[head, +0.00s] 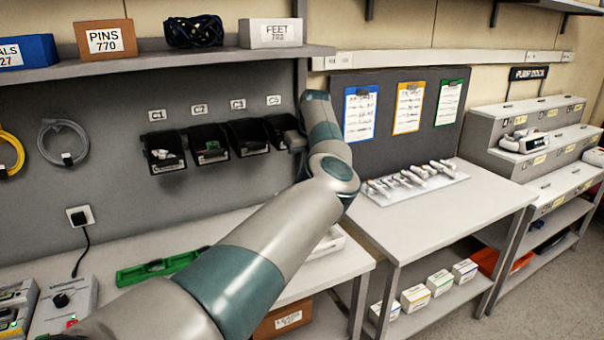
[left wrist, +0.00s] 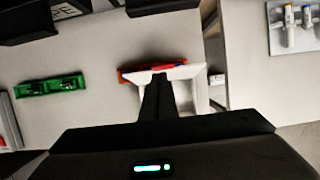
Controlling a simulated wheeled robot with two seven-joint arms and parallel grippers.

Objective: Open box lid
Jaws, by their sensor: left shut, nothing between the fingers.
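A white box (left wrist: 203,92) lies below my left gripper in the left wrist view, with something orange and blue (left wrist: 155,70) along its far side. In the head view, only a part of the white box (head: 330,243) shows behind my left arm. My right gripper is not in view.
A green holder (head: 160,268) lies on the bench left of the box. Black bins (head: 163,151) hang on the back panel near my left wrist. A tray with several devices (head: 412,182) lies on the right-hand table. A shelf (head: 180,58) with boxes runs above.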

